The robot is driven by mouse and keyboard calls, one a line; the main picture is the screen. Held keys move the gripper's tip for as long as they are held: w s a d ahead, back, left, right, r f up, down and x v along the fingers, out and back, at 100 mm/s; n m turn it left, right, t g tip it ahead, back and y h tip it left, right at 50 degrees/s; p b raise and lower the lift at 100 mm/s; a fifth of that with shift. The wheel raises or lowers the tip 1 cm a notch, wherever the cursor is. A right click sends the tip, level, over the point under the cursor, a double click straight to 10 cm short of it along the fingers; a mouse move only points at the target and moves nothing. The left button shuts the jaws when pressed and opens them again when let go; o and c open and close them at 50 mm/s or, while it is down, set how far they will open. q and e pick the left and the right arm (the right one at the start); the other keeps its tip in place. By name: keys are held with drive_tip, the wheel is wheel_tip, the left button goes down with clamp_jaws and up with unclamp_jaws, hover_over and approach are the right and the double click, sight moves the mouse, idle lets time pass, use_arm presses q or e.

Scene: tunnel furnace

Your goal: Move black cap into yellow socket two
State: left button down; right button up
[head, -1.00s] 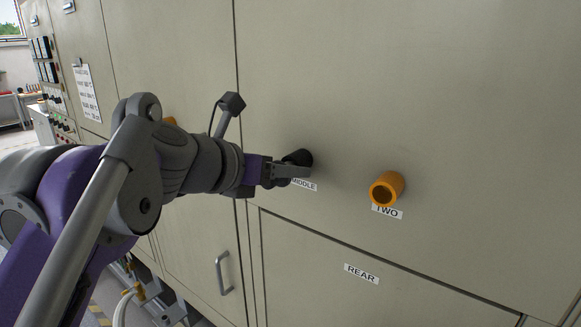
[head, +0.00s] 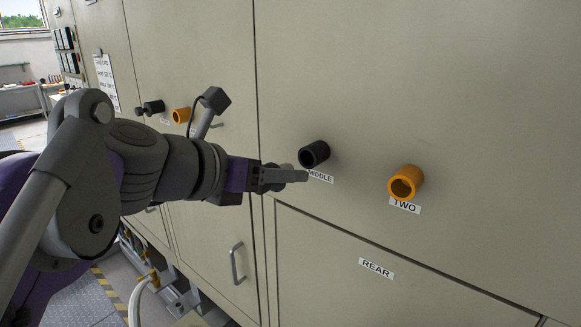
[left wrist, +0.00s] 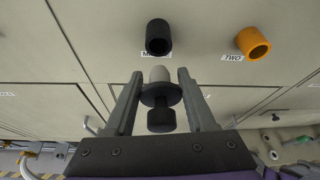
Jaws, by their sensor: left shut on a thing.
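My left gripper (head: 300,178) is shut on the black cap (left wrist: 161,94), which has a black flange, a black knob and a pale grey plug. In the left wrist view the cap sits between the two fingers (left wrist: 161,100), plug end toward the panel. In the head view the fingers mostly hide it. The black socket labelled MIDDLE (head: 314,154) is empty, just beyond the fingers. The yellow-orange socket labelled TWO (head: 412,178) is open and empty, to the right; it also shows at upper right in the left wrist view (left wrist: 250,40). My right gripper is not in view.
The beige furnace panel (head: 460,100) stands upright ahead. Farther left are another orange socket (head: 181,115) and a black fitting (head: 153,107). A REAR label (head: 376,268) and a door handle (head: 238,263) are lower down. Between the two near sockets the panel is clear.

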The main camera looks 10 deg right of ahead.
use_arm(q)
drive_tip(key=s+a, duration=0.4)
drive_tip(key=a, duration=0.1)
drive_tip(key=shift+s+a, duration=0.15)
drive_tip(key=shift+a, duration=0.15)
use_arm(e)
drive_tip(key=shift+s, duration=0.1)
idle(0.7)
